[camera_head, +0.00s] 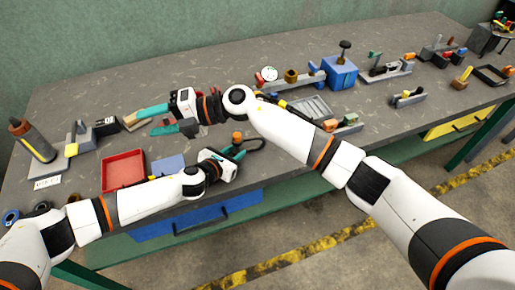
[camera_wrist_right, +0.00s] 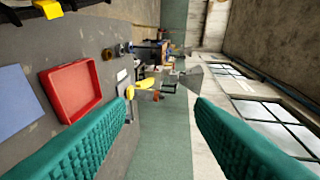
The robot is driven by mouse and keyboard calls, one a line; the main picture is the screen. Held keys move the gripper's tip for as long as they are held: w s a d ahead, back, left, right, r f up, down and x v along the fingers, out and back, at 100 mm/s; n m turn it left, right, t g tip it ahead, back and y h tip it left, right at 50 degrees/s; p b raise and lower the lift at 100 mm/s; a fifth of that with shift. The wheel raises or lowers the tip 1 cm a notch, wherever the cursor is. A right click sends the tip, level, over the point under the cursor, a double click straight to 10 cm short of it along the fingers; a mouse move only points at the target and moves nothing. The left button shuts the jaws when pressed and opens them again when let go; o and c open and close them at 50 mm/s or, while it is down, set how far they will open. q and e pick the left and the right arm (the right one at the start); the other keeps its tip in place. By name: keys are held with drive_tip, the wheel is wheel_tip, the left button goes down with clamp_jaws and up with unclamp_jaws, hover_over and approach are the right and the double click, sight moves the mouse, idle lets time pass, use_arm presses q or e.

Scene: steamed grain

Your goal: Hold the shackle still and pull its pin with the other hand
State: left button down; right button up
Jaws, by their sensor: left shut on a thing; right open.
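The shackle shows as a dark loop (camera_head: 254,144) with an orange pin head (camera_head: 237,137) near the front edge of the bench. My left gripper (camera_head: 238,150) is shut on the shackle, its teal fingers covering part of the body. The pin's shaft is hidden. My right gripper (camera_head: 142,124) is open and empty, to the left of the shackle and behind it, above the bench. Its two teal fingers stand wide apart in the right wrist view (camera_wrist_right: 162,108), with nothing between them. The shackle does not show in that view.
A red tray (camera_head: 123,170) and a blue mat (camera_head: 168,165) lie left of the shackle; the tray also shows in the right wrist view (camera_wrist_right: 94,84). A blue block fixture (camera_head: 340,73) and a grey slotted tray (camera_head: 310,108) stand to the right.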

drive_tip(key=w+d+r+m+t+y, duration=0.2)
drive_tip(key=d+r+m+t+y, duration=0.15)
drive_tip(key=m+t, duration=0.4)
drive_tip(key=m+t+h, duration=0.9)
drive_tip(key=m, duration=1)
hover_over(238, 135)
drive_tip(key=s, duration=0.3)
wheel_tip(238, 135, down, 6)
drive_tip(key=s+d+f+m+g+h, duration=0.4)
drive_tip(key=s+d+f+m, duration=0.15)
drive_tip(key=f, duration=0.35)
drive_tip(key=x, duration=1.1)
drive_tip(key=shift+w+a+r, duration=0.2)
drive_tip(key=shift+a, duration=0.2)
clamp_jaws()
drive_tip(key=shift+a+r+n, duration=0.15)
drive_tip(key=shift+r+n, duration=0.15)
drive_tip(key=shift+r, duration=3)
